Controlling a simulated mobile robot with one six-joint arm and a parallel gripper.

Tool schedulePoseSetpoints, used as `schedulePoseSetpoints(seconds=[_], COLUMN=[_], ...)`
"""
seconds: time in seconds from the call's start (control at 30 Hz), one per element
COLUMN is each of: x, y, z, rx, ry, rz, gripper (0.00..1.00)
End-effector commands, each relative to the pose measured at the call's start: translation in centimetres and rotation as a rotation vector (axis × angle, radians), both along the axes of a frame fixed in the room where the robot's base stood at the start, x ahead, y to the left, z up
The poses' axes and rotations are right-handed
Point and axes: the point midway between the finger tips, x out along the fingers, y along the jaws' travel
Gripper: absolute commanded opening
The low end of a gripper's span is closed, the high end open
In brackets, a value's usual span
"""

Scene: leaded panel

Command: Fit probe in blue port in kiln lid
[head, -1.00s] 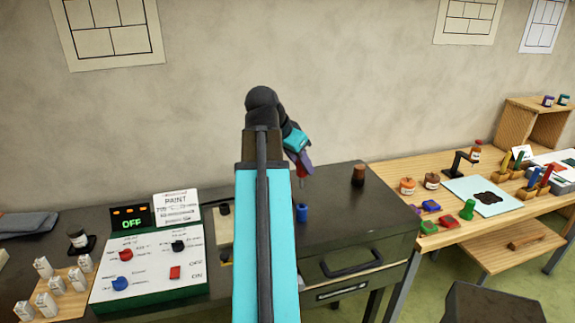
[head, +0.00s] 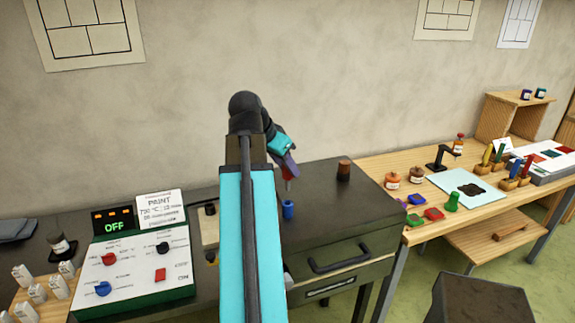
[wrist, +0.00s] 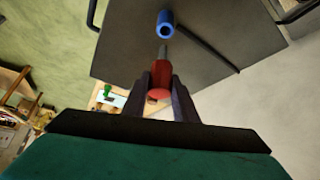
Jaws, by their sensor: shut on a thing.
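My gripper (wrist: 161,97) is shut on the probe, which has a red handle (wrist: 160,76) and a grey tip. The blue port (head: 288,209) is a short upright tube on the dark kiln lid (head: 325,222). In the wrist view the port (wrist: 165,24) lies just beyond the probe's tip, nearly in line with it. I cannot tell the exact gap between them. In the head view my gripper (head: 288,172) hangs above the port with the probe (head: 289,185) pointing down, the two apart. My arm hides the left part of the lid.
A control panel (head: 135,262) with a green "OFF" display is at left. A wooden bench (head: 400,165) with jars and coloured blocks stands at right. A dark stool (head: 480,305) is at front right.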

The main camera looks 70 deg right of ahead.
Motion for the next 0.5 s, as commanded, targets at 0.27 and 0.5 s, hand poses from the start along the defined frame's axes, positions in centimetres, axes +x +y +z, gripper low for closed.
schedulePoseSetpoints(seconds=[0.27, 0.5], x=[0.0, 0.0], y=[0.0, 0.1], z=[-2.1, -3.2], rx=[0.000, 0.001], ry=[0.000, 0.000], rz=[0.001, 0.001], gripper=[0.01, 0.01])
